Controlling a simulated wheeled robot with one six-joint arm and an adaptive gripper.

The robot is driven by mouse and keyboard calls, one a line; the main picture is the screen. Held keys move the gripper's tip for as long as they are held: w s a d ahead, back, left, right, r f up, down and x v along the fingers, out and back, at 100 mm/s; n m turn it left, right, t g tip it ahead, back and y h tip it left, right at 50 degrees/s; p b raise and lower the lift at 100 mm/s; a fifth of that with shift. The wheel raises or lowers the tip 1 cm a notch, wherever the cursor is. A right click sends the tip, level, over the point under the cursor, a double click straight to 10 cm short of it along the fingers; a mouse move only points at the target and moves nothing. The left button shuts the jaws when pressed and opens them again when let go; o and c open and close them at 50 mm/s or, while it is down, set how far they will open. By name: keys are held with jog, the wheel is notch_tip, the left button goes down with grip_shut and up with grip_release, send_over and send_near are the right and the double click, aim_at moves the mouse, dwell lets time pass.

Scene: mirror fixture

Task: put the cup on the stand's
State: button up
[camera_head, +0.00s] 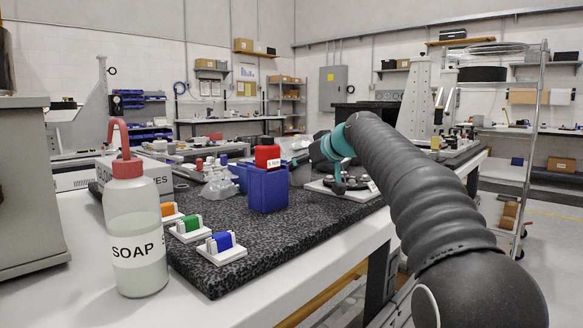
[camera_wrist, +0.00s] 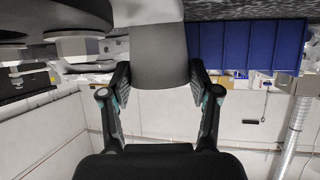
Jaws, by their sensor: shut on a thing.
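My gripper (camera_wrist: 160,78) is shut on a grey, rounded body with a paler part above it in the wrist view, which I take to be the cup (camera_wrist: 158,55). One finger lies on each side of it. In the head view my gripper (camera_head: 318,150) is just right of the blue bin; its fingertips and the cup cannot be made out there. A white base plate with dark round parts (camera_head: 343,188), likely the stand, lies below my wrist. Dark and grey round parts (camera_wrist: 80,45) show left of the cup in the wrist view, apart from it.
A blue bin (camera_head: 267,190) with a red block (camera_head: 267,157) stands on the speckled dark slab (camera_head: 270,245). A soap bottle (camera_head: 135,230) stands at front left. Small white holders with orange, green and blue pieces (camera_head: 220,245) line the slab's near left edge.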

jog(key=o, duration=1)
jog(key=shift+s, duration=0.1)
